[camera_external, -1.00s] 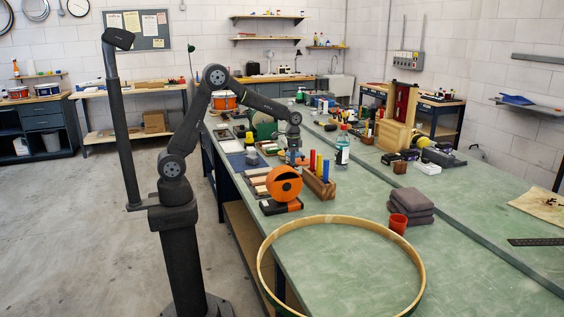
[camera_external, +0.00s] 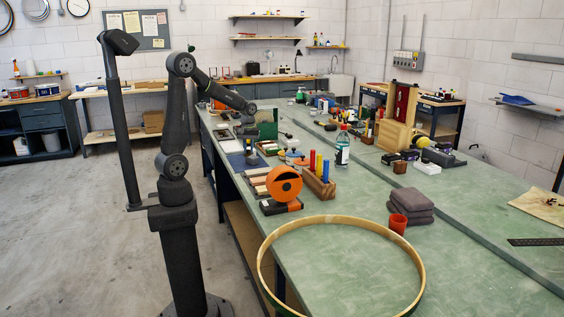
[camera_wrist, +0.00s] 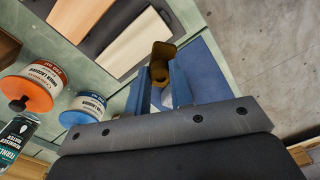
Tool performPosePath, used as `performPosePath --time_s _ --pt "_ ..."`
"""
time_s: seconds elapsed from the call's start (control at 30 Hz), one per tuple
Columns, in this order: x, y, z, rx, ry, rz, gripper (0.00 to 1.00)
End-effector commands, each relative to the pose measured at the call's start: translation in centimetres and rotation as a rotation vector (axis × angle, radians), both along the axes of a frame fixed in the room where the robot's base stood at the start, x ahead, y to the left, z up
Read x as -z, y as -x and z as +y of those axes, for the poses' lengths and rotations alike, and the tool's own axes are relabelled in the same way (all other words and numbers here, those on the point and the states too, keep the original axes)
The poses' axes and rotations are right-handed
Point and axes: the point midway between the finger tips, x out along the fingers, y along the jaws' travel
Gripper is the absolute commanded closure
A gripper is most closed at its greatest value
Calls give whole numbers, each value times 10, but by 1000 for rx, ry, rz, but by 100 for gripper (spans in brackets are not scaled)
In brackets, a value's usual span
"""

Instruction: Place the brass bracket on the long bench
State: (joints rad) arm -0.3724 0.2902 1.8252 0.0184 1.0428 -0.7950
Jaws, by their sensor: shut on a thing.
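My gripper (camera_wrist: 165,85) has two blue fingers shut on the brass bracket (camera_wrist: 161,55), a brown-gold angled piece at the fingertips in the wrist view. In the external view my gripper (camera_external: 249,141) is over the left side of the long green bench (camera_external: 330,200), near its far part. The bracket is too small there to make out clearly. In the wrist view the bracket is above or at a blue mat (camera_wrist: 202,78); I cannot tell whether it touches it.
A tray with wooden strips (camera_wrist: 128,45) lies beside the mat. The bench edge and concrete floor (camera_wrist: 260,40) are to the right. A large hoop (camera_external: 262,262) lies at the bench's near end.

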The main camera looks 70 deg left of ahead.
Motion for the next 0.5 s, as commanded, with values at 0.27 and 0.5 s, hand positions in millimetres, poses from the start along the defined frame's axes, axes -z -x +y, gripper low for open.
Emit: performPosePath --time_s 0.27,0.5 --pt "0 15 6 -108 -1 -1 100" --pt "1 14 8 -107 -1 1 100"
